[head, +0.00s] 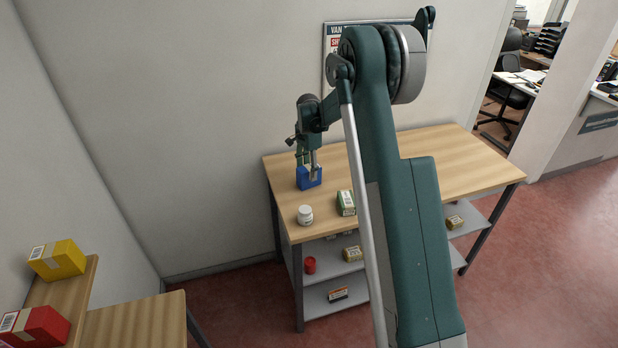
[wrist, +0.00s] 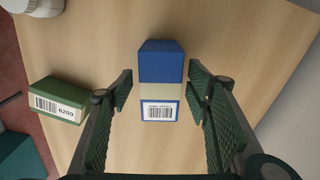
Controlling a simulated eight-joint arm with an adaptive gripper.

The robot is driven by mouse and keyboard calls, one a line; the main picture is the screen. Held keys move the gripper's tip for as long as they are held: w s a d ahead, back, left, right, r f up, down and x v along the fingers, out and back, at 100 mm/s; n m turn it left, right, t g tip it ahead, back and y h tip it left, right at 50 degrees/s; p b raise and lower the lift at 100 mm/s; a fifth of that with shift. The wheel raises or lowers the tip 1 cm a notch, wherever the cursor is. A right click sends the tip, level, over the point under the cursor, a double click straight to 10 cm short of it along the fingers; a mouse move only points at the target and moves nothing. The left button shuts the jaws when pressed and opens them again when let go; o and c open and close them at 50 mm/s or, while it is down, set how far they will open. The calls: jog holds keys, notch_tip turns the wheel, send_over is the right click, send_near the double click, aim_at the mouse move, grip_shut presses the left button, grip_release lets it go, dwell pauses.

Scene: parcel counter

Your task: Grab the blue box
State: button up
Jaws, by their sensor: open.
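The blue box (head: 309,179) stands on the wooden counter near its back left part. In the wrist view the blue box (wrist: 161,62) has a cream band and a white barcode label. My gripper (head: 313,168) is over the box in the head view. In the wrist view my gripper (wrist: 161,88) is open, with one finger on each side of the box's near part. A narrow gap shows between the left finger and the box; the right finger is very close to it, and I cannot tell whether it touches.
A green box (wrist: 60,97) labelled 6209 lies left of my gripper. A white jar (head: 305,215) stands near the counter's (head: 450,165) left front. Lower shelves hold small items, including a red can (head: 310,265). Yellow (head: 58,260) and red (head: 35,327) boxes sit on another table.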

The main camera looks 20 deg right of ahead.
aim_at(309, 178)
jog(key=shift+f, duration=0.1)
jog(key=shift+d+f, duration=0.15)
jog(key=shift+f, duration=2.35)
jog(key=shift+c, duration=0.6)
jog(key=c, duration=1)
